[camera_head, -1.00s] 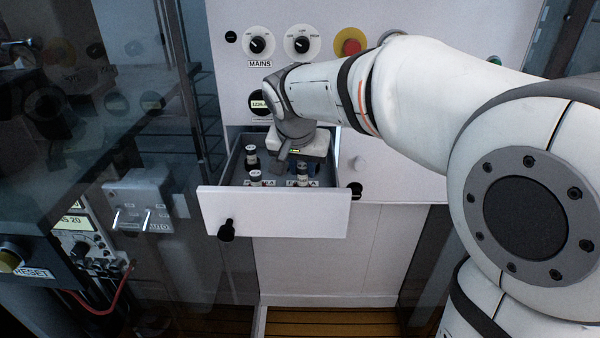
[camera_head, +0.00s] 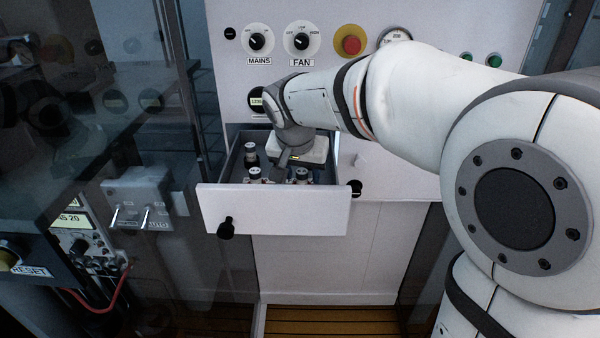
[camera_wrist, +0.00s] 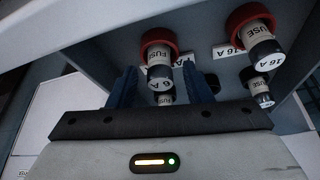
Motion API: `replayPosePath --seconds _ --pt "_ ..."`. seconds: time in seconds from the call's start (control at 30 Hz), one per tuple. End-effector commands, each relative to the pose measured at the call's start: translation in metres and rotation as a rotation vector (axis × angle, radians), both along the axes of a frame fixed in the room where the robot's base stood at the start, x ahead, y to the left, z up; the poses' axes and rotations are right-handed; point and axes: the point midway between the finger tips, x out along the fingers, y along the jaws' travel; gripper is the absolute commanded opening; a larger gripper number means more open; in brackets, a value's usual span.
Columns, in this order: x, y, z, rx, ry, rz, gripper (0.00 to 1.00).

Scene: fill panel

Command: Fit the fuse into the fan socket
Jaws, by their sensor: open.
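Several fuses stand in an open white drawer (camera_head: 275,210). In the head view, one fuse (camera_head: 250,152) is at the back left, one (camera_head: 255,174) at the front left and one (camera_head: 302,174) to the right. My gripper (camera_head: 283,158) reaches down into the drawer among them. In the wrist view my gripper (camera_wrist: 163,78) is open, its blue fingers either side of a red-ended fuse (camera_wrist: 160,58); I cannot tell whether they touch it. Another red-ended fuse (camera_wrist: 255,35), marked 16 A, stands to the right. I cannot make out the fan socket.
The panel above carries a MAINS knob (camera_head: 256,41), a FAN knob (camera_head: 302,41) and a red button (camera_head: 351,44). The drawer's black handle (camera_head: 226,228) sticks out in front. A grey switch box (camera_head: 138,200) is at the left.

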Motion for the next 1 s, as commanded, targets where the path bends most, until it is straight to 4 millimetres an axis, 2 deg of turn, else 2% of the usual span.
replayPosePath --seconds 0.13,0.27,0.7,0.8,1.0 --pt "0.0 0.0 0.003 0.0 0.0 0.0 0.45" --pt "-0.004 0.002 0.015 0.001 -0.004 0.002 0.45" --pt "-0.037 0.011 0.098 0.002 -0.004 0.002 0.45" --pt "-0.042 0.012 0.108 0.001 -0.001 0.002 0.45" --pt "-0.045 0.013 0.115 0.001 0.0 0.001 0.45"
